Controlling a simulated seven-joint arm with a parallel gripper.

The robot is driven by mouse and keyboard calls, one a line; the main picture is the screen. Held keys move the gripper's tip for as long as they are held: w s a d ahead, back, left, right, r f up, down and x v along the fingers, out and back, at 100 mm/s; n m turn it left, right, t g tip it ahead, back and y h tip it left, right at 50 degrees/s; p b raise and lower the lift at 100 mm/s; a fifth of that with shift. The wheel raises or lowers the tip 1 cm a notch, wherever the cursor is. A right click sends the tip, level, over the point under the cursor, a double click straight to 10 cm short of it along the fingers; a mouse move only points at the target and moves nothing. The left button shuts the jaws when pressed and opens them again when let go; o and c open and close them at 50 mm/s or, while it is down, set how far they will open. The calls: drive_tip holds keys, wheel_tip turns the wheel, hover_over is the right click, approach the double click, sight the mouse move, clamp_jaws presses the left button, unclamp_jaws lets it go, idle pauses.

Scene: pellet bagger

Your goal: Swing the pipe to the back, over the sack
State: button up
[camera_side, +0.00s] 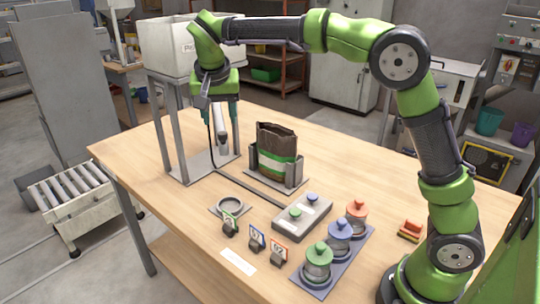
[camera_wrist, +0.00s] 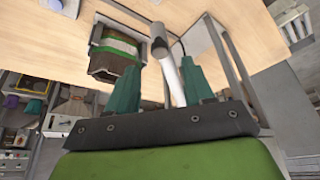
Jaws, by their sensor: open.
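The pipe (camera_side: 219,130) is a light grey tube that slants down below the hopper, with its lower end above the stand's base plate, left of the sack in the side view. The sack (camera_side: 277,142) is brown with a green and white band and stands upright and open in a grey holder (camera_side: 278,178). My gripper (camera_side: 221,122) points down at the pipe. In the wrist view the pipe (camera_wrist: 172,75) lies between the two teal fingers of my gripper (camera_wrist: 160,68), with gaps at both sides. The sack (camera_wrist: 117,48) is left of the pipe there. The pipe's upper end is hidden.
The white hopper (camera_side: 165,48) stands on grey legs beside my gripper. A grey button box (camera_side: 302,215), a ring (camera_side: 230,204), small number signs (camera_side: 257,238) and a tray of lidded jars (camera_side: 338,240) sit toward the front. The table right of the sack is clear.

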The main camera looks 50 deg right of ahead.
sight(222, 132)
drive_tip(key=x, duration=0.5)
drive_tip(key=shift+f, duration=0.3)
clamp_jaws()
